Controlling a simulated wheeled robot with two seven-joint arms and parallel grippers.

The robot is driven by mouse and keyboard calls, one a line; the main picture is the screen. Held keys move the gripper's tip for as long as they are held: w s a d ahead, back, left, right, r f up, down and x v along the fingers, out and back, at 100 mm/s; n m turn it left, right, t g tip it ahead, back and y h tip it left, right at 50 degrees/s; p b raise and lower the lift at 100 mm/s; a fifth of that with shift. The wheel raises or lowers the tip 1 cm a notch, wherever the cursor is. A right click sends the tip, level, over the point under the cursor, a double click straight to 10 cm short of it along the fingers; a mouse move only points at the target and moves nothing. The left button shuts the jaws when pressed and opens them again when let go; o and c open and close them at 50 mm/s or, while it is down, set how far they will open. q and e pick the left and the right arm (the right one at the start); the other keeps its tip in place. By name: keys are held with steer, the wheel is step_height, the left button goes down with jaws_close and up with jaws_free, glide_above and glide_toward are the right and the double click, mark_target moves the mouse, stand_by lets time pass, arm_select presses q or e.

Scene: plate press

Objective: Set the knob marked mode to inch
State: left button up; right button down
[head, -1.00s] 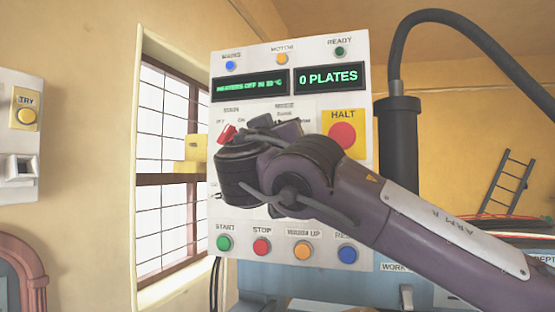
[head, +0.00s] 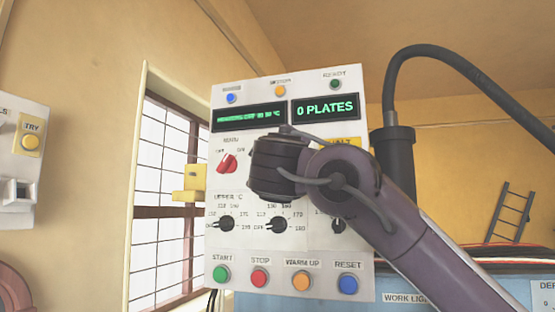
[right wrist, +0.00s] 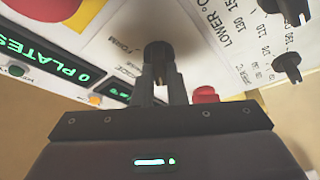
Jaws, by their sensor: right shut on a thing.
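My right gripper (right wrist: 158,82) is shut on a black knob (right wrist: 158,52) on the white control panel (head: 223,255). The mode label (right wrist: 103,77) is beside this knob in the right wrist view. The lettering around the knob is small and only partly legible, and I cannot tell which mark it points to. In the head view my right wrist covers the knob and fingertips. My left gripper is not in view.
The red main knob (head: 227,163) is left of my wrist. Black temperature knobs (head: 227,223) sit below, above a row of coloured buttons (head: 260,278). The HALT button (right wrist: 42,8) is close to the gripper. A yellow bracket (head: 190,184) sticks out at the panel's left.

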steer(key=shift+f, duration=0.1)
stand_by(0.4)
steer(key=c, duration=1.5)
jaws_free()
steer(key=shift+o, duration=0.2)
steer(key=shift+s, duration=0.15)
steer(key=b+v, duration=0.3)
steer(key=v, duration=0.4)
steer(key=shift+s+b, duration=0.3)
steer(key=shift+b, duration=0.05)
